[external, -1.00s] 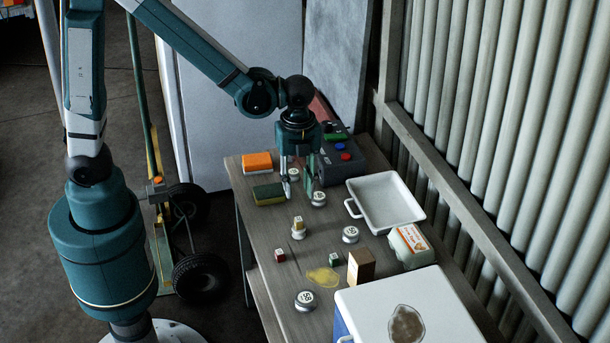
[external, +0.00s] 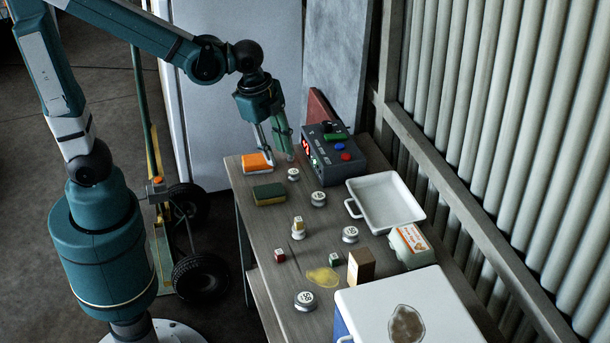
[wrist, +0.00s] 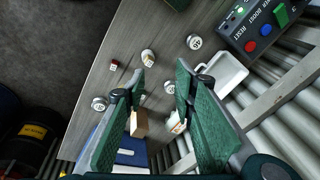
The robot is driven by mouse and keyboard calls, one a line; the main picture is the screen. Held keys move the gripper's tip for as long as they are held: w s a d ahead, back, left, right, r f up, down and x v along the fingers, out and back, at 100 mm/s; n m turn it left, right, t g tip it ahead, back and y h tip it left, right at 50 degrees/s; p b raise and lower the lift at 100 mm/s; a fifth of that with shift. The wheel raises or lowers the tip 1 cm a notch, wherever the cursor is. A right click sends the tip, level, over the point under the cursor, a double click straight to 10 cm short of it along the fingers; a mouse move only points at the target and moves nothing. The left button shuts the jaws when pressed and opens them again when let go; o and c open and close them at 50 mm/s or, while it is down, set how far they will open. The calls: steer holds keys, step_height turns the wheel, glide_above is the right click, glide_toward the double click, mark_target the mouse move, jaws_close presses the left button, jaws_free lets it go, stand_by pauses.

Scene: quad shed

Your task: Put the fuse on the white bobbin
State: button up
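Several round white pieces with dark-marked tops, which look like bobbins, stand on the table; one (external: 318,199) is near the tray. Another white bobbin (external: 298,234) carries a small yellow-topped cube (external: 298,222); it also shows in the wrist view (wrist: 148,58). A small red cube (external: 280,255) and a small green cube (external: 334,259) sit nearer the front. I cannot tell which piece is the fuse. My gripper (external: 281,161) is open and empty, above the table's far end beside the orange block. Its spread fingers show in the wrist view (wrist: 164,68).
A control box (external: 332,152) with coloured buttons stands at the far right. An orange block (external: 257,162), green sponge (external: 269,194), white tray (external: 385,202), tan box (external: 361,266), egg-like carton (external: 411,246) and large white-lidded cooler (external: 440,305) surround the pieces. A yellow puddle (external: 323,277) lies in front.

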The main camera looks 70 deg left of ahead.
steer(key=s+a+r+n+t, duration=0.4)
steer(key=s+a+r+n, duration=0.3)
steer(key=s+n, duration=0.3)
steer(key=shift+s+a+r+n+t, duration=0.3)
steer(key=shift+s+r+n, duration=0.1)
steer(key=shift+n, duration=0.3)
steer(key=shift+o, duration=0.6)
